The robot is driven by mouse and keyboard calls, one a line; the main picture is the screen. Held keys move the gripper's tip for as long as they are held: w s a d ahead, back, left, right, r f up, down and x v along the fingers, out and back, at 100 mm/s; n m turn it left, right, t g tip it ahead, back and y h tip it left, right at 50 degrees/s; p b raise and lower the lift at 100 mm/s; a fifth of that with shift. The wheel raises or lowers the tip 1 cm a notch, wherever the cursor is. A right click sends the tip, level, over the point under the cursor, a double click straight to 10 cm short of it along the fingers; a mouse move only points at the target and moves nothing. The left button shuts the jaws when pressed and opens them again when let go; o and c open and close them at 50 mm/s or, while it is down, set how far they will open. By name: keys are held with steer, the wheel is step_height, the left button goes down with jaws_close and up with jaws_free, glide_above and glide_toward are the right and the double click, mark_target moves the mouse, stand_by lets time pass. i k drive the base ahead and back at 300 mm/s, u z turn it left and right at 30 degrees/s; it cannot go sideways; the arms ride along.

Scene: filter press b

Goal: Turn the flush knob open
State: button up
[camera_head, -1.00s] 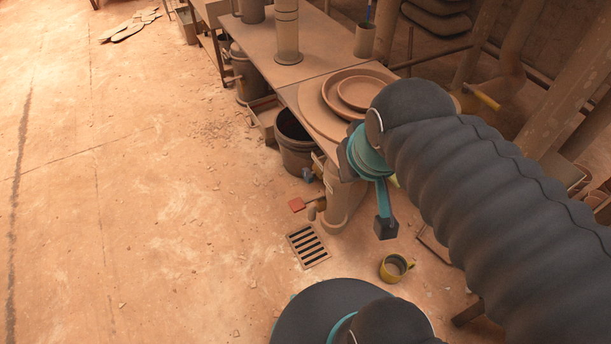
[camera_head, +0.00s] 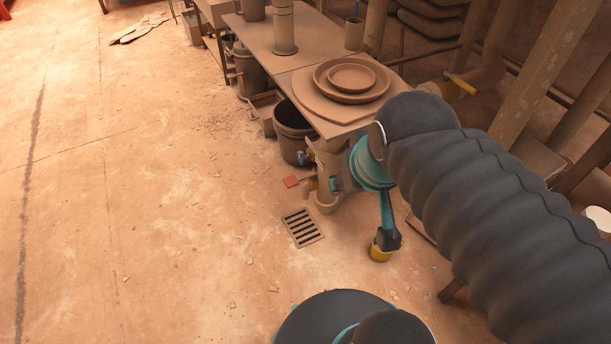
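At the front end of the bench, low on the upright pipe stand (camera_head: 327,208), there are small fittings: a red flat handle (camera_head: 291,182) pointing left and a small blue knob (camera_head: 302,158) above it. I cannot tell from this view which one is the flush knob, or its turn position. My gripper (camera_head: 344,182) is at the right side of these fittings, close to the pipe stand. The teal wrist and the dark sleeve of my arm cover part of it.
A floor drain grate (camera_head: 302,228) lies in front of the pipe stand. A dark bucket (camera_head: 291,133) stands behind the fittings. The bench (camera_head: 318,121) bears stacked round plates (camera_head: 351,82).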

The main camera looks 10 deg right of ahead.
mark_target(302, 158)
steer(key=u, duration=0.3)
steer(key=i, duration=1)
steer(key=z, duration=0.15)
